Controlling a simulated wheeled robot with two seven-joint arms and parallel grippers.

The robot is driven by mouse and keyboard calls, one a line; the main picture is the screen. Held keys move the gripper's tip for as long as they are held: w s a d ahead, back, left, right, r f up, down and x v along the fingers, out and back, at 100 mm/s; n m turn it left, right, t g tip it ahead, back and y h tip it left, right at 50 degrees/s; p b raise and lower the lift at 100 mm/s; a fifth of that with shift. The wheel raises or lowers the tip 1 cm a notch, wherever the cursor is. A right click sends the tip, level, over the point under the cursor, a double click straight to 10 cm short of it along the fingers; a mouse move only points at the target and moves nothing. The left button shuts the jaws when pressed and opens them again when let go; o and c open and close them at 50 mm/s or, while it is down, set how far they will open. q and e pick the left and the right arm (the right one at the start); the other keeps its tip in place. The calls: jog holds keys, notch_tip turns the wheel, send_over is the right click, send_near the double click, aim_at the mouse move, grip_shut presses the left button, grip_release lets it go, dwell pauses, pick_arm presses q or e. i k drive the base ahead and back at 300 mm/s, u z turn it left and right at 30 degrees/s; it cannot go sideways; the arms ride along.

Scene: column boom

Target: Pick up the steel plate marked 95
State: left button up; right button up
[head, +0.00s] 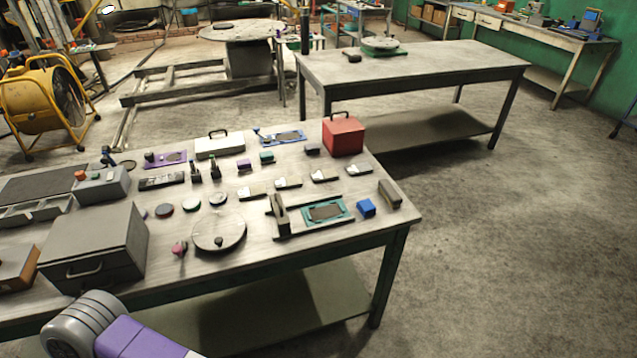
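Several small steel plates with pale marked faces lie in a slanting row across the near workbench: one plate (258,189), a second plate (288,183), a third plate (324,175) and a fourth plate (357,170) farthest right. Their markings are too small to read, so I cannot tell which one is marked 95. A grey and purple link of my own arm shows at the bottom left. Neither gripper is in view.
A second table (430,68) stands behind. The floor at right is clear.

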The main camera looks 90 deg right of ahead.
aim_at(293, 181)
jog(key=z, duration=2.9)
